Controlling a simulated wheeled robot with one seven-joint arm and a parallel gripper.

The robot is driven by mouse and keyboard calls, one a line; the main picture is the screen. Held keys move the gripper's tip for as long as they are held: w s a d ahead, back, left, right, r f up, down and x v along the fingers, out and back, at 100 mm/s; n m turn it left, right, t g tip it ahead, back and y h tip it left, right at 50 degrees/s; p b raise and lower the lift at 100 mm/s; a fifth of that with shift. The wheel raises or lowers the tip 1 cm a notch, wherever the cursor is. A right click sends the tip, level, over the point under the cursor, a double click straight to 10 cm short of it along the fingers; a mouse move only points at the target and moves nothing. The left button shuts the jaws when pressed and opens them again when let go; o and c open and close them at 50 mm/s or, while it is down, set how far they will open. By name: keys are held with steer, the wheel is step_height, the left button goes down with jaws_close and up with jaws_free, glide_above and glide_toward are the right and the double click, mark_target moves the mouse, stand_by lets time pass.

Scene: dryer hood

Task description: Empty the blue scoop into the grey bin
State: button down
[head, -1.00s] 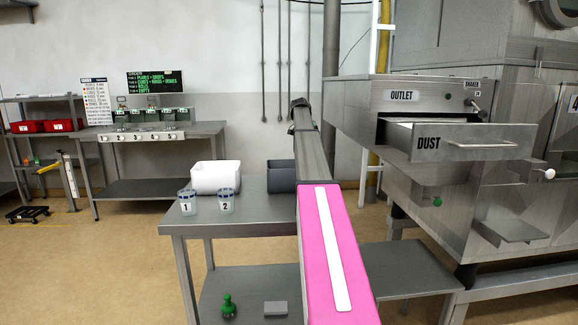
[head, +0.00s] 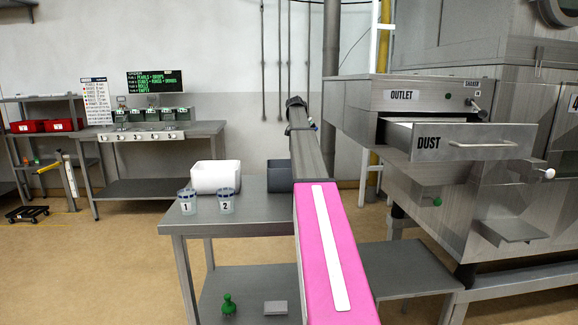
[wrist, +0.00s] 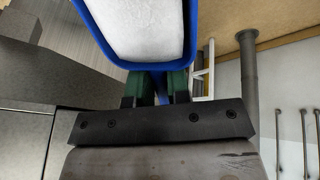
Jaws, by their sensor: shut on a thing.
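The blue scoop (wrist: 190,62) fills the top of the wrist view, with white powdery material (wrist: 142,25) inside it. My gripper (wrist: 160,88) is shut on the scoop's handle between its green fingers. In the head view the scoop and the gripper are hidden behind my arm. The grey bin (head: 279,178) stands on the metal table, partly covered by my arm. The bin does not show clearly in the wrist view, and its inside cannot be seen.
A white bin (head: 207,178) stands left of the grey bin. Two cups, labelled 1 (head: 186,203) and 2 (head: 226,202), stand at the front of the table (head: 255,214). The DUST drawer (head: 470,142) sticks out open at the right, close to my arm.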

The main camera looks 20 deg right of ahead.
steer(key=shift+s+a+r+t+h, duration=0.3)
steer(key=shift+s+a+r+h, duration=0.1)
steer(key=shift+a+r, duration=0.15)
steer(key=shift+s+a+f+t+h, duration=0.1)
steer(key=shift+s+a+t+h, duration=0.4)
steer(key=shift+a+h, duration=0.4)
stand_by(0.6)
steer(key=shift+s+a+r+m+t+h+p, duration=0.25)
steer(key=shift+s+a+r+t+h, duration=0.35)
steer(key=shift+a+r+h, duration=0.35)
steer(key=shift+s+a+r+m+t+h+p, duration=0.25)
steer(key=shift+s+a+r+t+h, duration=0.4)
steer(key=shift+h, duration=0.5)
stand_by(2.0)
steer(key=shift+s+a+f+h+p, duration=0.25)
steer(key=shift+a+f+h+p, duration=0.1)
steer(key=shift+a+h, duration=0.3)
stand_by(0.7)
steer(key=shift+s+a+r+t+h, duration=0.1)
steer(key=shift+s+a+t+h, duration=0.25)
steer(key=shift+a+t, duration=0.1)
